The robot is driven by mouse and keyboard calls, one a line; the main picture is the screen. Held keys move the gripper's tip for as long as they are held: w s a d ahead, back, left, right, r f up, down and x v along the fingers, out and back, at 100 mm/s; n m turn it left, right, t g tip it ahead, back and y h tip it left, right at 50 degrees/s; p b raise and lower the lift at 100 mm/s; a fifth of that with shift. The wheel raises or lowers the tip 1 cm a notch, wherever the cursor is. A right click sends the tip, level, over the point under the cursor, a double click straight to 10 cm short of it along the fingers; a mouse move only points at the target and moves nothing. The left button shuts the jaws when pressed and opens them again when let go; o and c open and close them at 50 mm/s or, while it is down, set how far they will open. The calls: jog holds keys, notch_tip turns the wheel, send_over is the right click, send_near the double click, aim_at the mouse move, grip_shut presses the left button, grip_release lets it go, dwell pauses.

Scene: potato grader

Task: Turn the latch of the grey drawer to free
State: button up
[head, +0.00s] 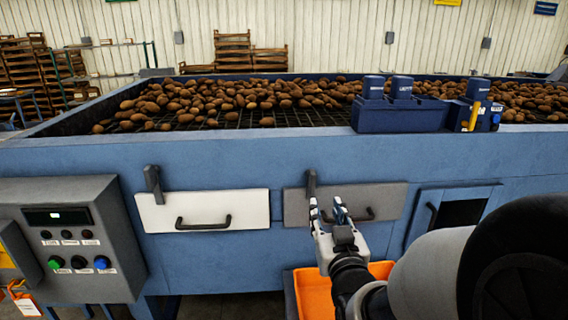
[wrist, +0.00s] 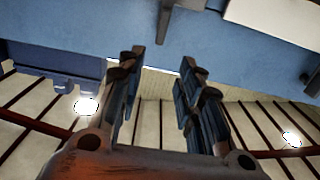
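The grey drawer (head: 295,205) is set in the blue front panel, with a dark bar handle (head: 386,213) partly behind my gripper. Its dark latch (head: 311,183) stands upright at the drawer's top edge, left of centre, and its lower end overlaps the drawer front. My gripper (head: 328,207) is in front of the grey drawer, just below and right of the latch, with its fingers apart and nothing between them. In the wrist view my open gripper (wrist: 160,75) shows below a dark bar (wrist: 178,18), which looks like this latch. Contact with the latch is not visible.
A white drawer (head: 245,208) with its own upright latch (head: 153,183) is at the left. A control box (head: 70,235) stands further left. A dark opening (head: 460,213) is at the right. An orange crate (head: 314,295) sits below my gripper. Potatoes (head: 220,100) lie above.

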aim_at(314, 177)
jog(key=w+p, duration=0.1)
jog(key=w, duration=1.6)
jog(key=shift+w, duration=0.15)
jog(key=shift+c, duration=0.5)
grip_shut()
